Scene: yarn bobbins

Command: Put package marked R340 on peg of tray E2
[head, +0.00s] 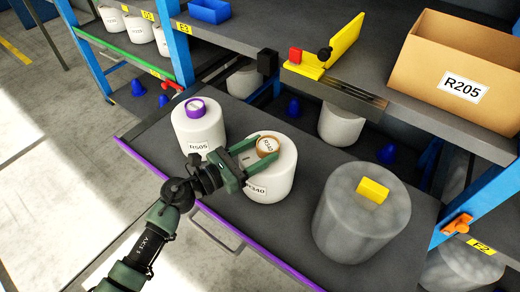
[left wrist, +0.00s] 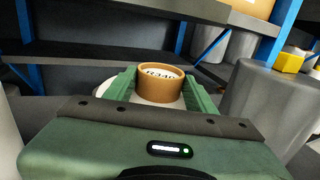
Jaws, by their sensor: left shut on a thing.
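The package marked R340 (head: 268,186) is a white bobbin with a brown core ring on top, standing on the grey pull-out tray (head: 270,235) with a purple edge. My left gripper (head: 262,150) is shut on the brown core of this package. The left wrist view shows the brown ring (left wrist: 160,84) between the green fingers, with the label partly hidden. A yellow E2 label (head: 481,246) is on the rack at the lower right; a peg there cannot be made out. My right gripper is in neither view.
A white bobbin marked R505 (head: 198,130) with a purple core stands left of the package. A large grey wrapped bobbin (head: 350,225) with a yellow block stands right. A cardboard box marked R205 (head: 445,62) and a yellow bracket (head: 325,55) are on the shelf above.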

